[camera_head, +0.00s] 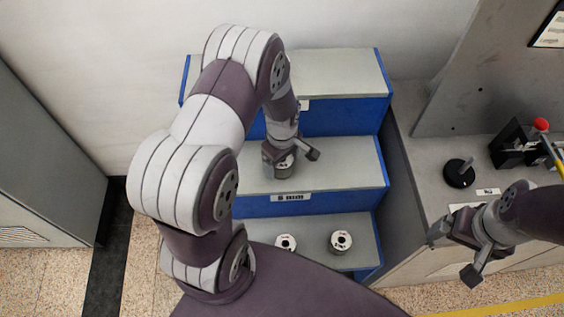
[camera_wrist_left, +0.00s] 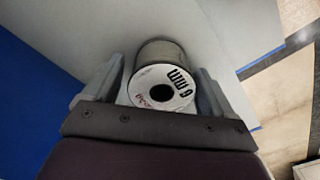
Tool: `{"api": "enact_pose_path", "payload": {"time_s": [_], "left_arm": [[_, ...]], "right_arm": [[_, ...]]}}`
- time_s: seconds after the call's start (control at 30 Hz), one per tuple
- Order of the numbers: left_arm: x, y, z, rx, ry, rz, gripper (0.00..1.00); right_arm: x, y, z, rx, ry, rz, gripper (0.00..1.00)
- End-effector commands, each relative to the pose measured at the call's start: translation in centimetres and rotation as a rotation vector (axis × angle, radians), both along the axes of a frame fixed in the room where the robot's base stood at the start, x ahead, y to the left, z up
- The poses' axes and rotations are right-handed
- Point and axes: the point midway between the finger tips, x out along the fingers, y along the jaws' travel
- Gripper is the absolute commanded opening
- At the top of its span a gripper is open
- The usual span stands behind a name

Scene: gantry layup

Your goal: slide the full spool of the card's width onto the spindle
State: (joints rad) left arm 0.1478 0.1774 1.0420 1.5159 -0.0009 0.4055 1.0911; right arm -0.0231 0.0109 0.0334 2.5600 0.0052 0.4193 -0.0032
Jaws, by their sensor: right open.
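A spool (camera_head: 284,168) stands on the middle step of the blue-sided shelf, above a label that seems to read 6 mm. In the left wrist view the spool (camera_wrist_left: 160,88) shows a white face with a dark core hole, a 6 and "mm". My left gripper (camera_head: 290,154) is open, with one finger on each side of this spool. My right gripper (camera_head: 456,258) is open and empty in front of the counter. A card (camera_head: 552,28) is partly cut off at the upper right, its text unreadable.
Two more spools, one (camera_head: 286,243) and another (camera_head: 341,241), stand on the lowest step. The top step (camera_head: 330,72) looks bare where visible. A black fixture with a red knob (camera_head: 541,125) stands beside the spindle. A grey cabinet (camera_head: 40,170) is at the left.

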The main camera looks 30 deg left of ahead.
Motion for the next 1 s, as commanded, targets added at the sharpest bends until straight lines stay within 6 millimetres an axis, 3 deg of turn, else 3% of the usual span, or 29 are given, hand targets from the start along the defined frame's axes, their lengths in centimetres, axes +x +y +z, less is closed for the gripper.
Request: {"api": "enact_pose_path", "payload": {"time_s": [0.03,0.2,0.53,0.77,1.0], "left_arm": [[0.0,0.0,0.0,0.000,0.000,0.000,0.68],[0.1,0.0,0.1,0.001,-0.001,0.000,0.16],[0.1,0.0,0.7,0.000,-0.001,0.000,0.16],[0.2,0.0,4.2,0.000,-0.005,0.000,0.16],[-3.6,-4.0,7.4,0.000,-0.004,-0.005,0.16]], "right_arm": [[0.0,0.0,0.0,0.000,0.000,0.000,0.94],[0.0,0.0,0.0,0.000,0.000,0.000,0.94],[0.0,0.0,-0.1,0.000,0.000,0.000,0.94],[0.0,0.0,-0.5,0.000,0.000,0.000,0.94],[0.0,0.0,-0.9,0.000,0.000,0.000,0.94]]}}
